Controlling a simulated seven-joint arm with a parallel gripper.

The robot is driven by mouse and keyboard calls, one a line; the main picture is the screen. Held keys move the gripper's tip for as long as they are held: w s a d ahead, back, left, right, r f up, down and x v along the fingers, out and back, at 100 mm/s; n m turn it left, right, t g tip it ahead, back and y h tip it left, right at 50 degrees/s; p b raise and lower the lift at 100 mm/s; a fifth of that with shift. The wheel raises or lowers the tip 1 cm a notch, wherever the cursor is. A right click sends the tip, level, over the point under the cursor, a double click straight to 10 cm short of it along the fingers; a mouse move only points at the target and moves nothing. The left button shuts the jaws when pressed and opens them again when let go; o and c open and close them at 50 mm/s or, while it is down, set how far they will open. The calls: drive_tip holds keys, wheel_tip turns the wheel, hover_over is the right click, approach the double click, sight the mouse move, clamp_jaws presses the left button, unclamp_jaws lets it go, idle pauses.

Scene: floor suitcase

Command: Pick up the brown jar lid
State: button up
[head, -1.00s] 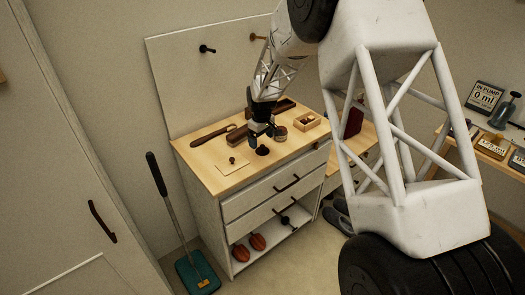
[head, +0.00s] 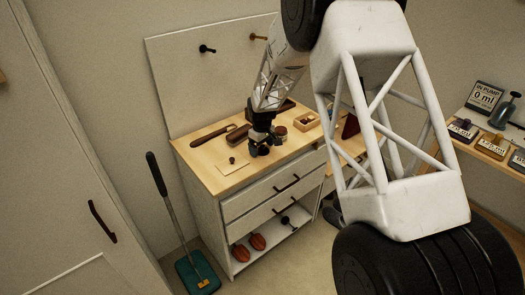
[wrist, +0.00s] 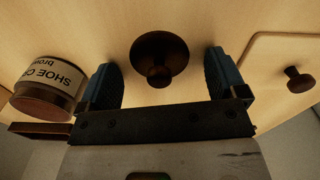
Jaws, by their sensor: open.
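The brown jar lid (wrist: 159,50) is a dark round disc with a knob, lying on the light wooden top of the cabinet. In the wrist view my gripper (wrist: 160,74) is open, its blue-padded fingers on either side of the lid's knob, with visible gaps. The fingers hold nothing. In the head view my gripper (head: 260,148) is low over the cabinet top and covers the lid. The shoe cream jar (wrist: 50,88), labelled brown, stands left of the fingers in the wrist view; in the head view the jar (head: 280,132) is just beyond my gripper.
A pale thin board (wrist: 270,60) with a small dark knob (wrist: 299,80) lies right of my gripper in the wrist view. In the head view a long brown brush (head: 211,136) and a small wooden box (head: 307,121) share the cabinet top (head: 200,158). A panel stands behind.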

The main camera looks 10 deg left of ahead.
sight(262, 146)
drive_tip(key=shift+c, duration=0.5)
drive_tip(key=c, duration=0.9)
drive_tip(key=shift+r, duration=0.1)
drive_tip(key=shift+r, duration=0.45)
wheel_tip(262, 146, up, 3)
drive_tip(key=shift+s+f, duration=0.15)
drive_tip(key=shift+f, duration=0.05)
drive_tip(key=s+d, duration=0.1)
drive_tip(key=s, duration=0.4)
drive_tip(key=s+d+r, duration=0.1)
drive_tip(key=s+d, duration=0.1)
drive_tip(key=s, duration=0.3)
drive_tip(key=s+d, duration=0.2)
drive_tip(key=s, duration=0.2)
drive_tip(key=shift+s+d+r, duration=0.15)
drive_tip(key=shift+s, duration=0.25)
